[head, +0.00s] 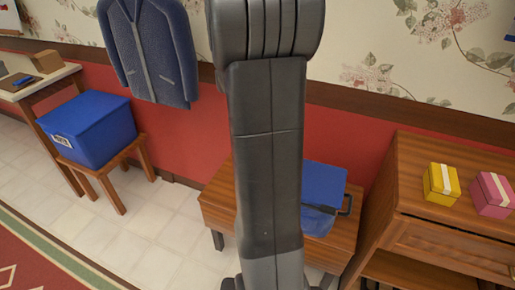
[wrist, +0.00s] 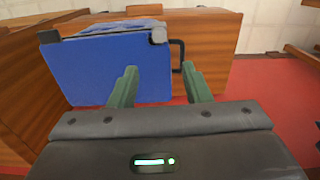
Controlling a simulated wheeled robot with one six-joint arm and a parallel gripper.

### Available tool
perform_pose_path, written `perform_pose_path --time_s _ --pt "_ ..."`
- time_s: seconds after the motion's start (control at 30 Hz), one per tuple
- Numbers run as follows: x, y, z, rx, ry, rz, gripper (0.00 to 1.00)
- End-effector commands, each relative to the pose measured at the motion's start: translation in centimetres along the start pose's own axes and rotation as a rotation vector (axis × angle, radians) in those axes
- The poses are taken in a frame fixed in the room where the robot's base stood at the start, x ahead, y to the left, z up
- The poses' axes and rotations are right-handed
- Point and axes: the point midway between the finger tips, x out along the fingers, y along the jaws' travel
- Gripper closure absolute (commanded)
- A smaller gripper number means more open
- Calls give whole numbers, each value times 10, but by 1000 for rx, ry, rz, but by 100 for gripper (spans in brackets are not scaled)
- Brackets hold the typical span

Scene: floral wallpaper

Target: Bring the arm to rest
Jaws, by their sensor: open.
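My gripper (wrist: 159,88) shows in the wrist view with its two green fingers spread apart and nothing between them. It is open and points toward a blue case (wrist: 110,68) with a dark handle. I cannot tell how far the fingertips are from the case. In the head view my dark arm stands upright across the middle, and the gripper itself is not seen there. The blue case (head: 322,190) sits on a wooden bench (head: 325,247), partly hidden behind my arm.
A wooden cabinet (head: 425,222) at the right carries a yellow box (head: 442,185) and a pink box (head: 491,194). A blue bin (head: 90,132) stands on a stool (head: 106,180) at the left. A blue jacket (head: 150,50) hangs on the wall.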

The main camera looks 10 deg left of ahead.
Motion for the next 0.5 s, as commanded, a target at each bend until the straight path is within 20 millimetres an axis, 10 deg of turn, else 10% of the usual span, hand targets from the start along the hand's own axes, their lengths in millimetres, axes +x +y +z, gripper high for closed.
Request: perform_pose_path --time_s 0.5 --pt "23 0 0 0 -3 2 56"
